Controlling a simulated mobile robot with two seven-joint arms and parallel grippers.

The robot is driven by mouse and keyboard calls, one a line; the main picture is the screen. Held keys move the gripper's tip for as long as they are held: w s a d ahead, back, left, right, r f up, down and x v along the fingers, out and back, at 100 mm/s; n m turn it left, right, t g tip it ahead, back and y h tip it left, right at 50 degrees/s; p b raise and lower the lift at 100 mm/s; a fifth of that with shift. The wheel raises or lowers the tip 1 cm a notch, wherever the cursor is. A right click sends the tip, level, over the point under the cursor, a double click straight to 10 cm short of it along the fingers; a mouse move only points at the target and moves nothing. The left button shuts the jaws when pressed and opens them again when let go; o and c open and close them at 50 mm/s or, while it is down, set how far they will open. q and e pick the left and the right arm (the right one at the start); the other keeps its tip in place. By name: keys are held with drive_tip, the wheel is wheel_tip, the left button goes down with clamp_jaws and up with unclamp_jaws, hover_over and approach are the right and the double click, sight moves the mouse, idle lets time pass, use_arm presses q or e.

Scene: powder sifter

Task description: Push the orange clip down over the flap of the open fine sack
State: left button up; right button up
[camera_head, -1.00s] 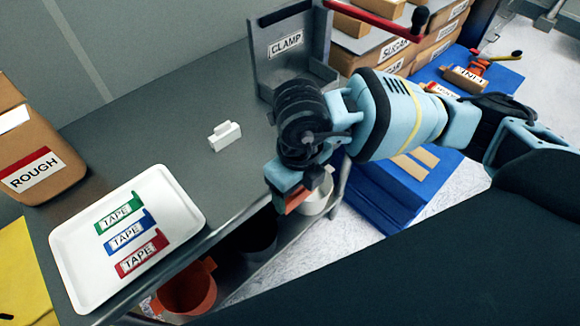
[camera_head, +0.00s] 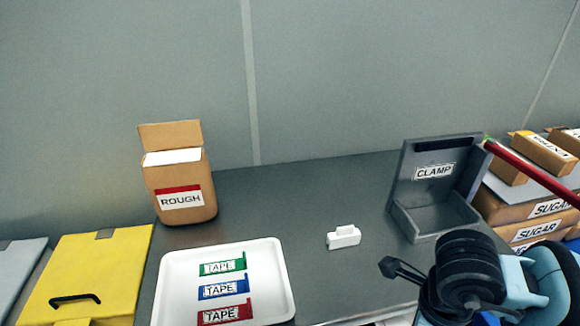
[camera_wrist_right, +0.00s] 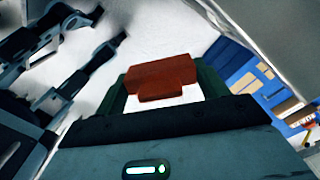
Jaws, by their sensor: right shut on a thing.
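My right gripper (camera_wrist_right: 160,90) is shut on the orange clip (camera_wrist_right: 160,75), which looks red-brown in the right wrist view. The clip is in the air over a pale floor. In the head view my right wrist is at the lower right, and its fingers and the clip are out of the picture. The fine sack is not recognisable in the current views. An open brown ROUGH sack (camera_head: 181,199) stands upright at the back left. Dark jointed parts at the left of the wrist view may be my left arm; its gripper's state is unclear.
A white clip (camera_head: 344,237) lies on the grey table (camera_head: 300,205). A white tray (camera_head: 170,285) holds TAPE pieces. A yellow lidded box (camera_head: 85,270) is at left.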

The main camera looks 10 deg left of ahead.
drive_tip(key=d+n, duration=0.1)
drive_tip(key=n, duration=0.6)
drive_tip(key=d+r+n, duration=0.1)
drive_tip(key=d+n, duration=0.1)
drive_tip(key=n, duration=0.6)
drive_tip(key=d+r+n, duration=0.1)
drive_tip(key=d+n, duration=0.1)
drive_tip(key=n, duration=0.6)
drive_tip(key=shift+s+r, duration=0.25)
drive_tip(key=shift+s, duration=0.15)
